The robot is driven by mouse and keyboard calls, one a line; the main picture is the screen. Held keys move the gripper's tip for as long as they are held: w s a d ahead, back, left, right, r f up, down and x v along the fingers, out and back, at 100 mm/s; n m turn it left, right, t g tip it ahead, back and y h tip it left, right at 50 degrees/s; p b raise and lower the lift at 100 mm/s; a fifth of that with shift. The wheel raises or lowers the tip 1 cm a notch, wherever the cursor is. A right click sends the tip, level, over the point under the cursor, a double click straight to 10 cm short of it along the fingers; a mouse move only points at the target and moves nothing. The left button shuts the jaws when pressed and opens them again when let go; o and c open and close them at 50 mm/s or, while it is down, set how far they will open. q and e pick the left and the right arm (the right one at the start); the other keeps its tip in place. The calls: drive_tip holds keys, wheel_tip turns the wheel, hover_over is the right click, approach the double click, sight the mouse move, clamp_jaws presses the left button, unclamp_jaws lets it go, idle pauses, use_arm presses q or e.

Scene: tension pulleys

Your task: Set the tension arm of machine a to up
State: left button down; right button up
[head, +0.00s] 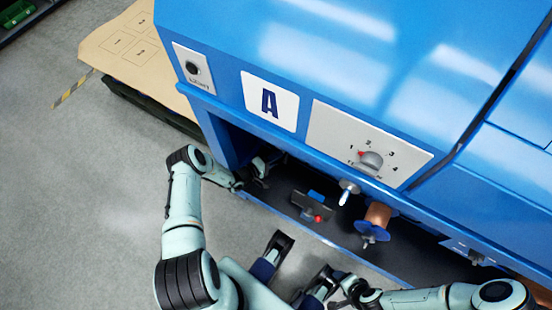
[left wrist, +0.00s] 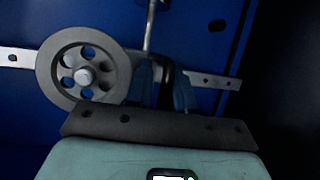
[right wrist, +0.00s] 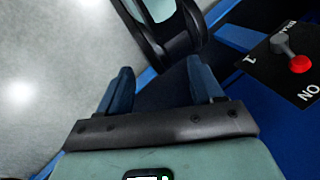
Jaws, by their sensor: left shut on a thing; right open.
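Machine A (head: 200,40) is the blue cabinet with an A label. In the left wrist view, a grey pulley wheel with holes (left wrist: 84,76) sits on a flat metal bar (left wrist: 215,80), which looks like the tension arm. My left gripper (left wrist: 164,88) is shut on a dark piece on this bar, just right of the wheel; its fingertips partly hide the piece. In the head view the left gripper (head: 258,170) reaches into the opening under the cabinet and the wheel is hidden. My right gripper (right wrist: 157,90) is open and empty, outside the machine near its lower edge.
A switch with a red knob (head: 318,218) stands on the dark lower deck; it also shows in the right wrist view (right wrist: 299,64). A copper-coloured spool (head: 378,214) is farther right. A dial panel (head: 370,160) is above. Grey floor (head: 80,210) lies open at left.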

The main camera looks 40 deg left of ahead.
drive_tip(key=s+a+r+g+p, duration=0.25)
drive_tip(key=s+r+p, duration=0.35)
drive_tip(key=r+p, duration=0.4)
use_arm(q)
wheel_tip(320, 180, up, 19)
drive_tip(key=p, duration=0.7)
drive_tip(key=shift+s+r, duration=0.15)
drive_tip(key=shift+s, duration=0.05)
use_arm(e)
wheel_tip(320, 180, up, 7)
drive_tip(key=w, duration=0.2)
drive_tip(key=shift+w+d+r+y, duration=0.2)
drive_tip(key=shift+w+d+y, duration=0.05)
drive_tip(key=shift+w+y, duration=0.1)
use_arm(q)
drive_tip(key=c, duration=1.2)
unclamp_jaws()
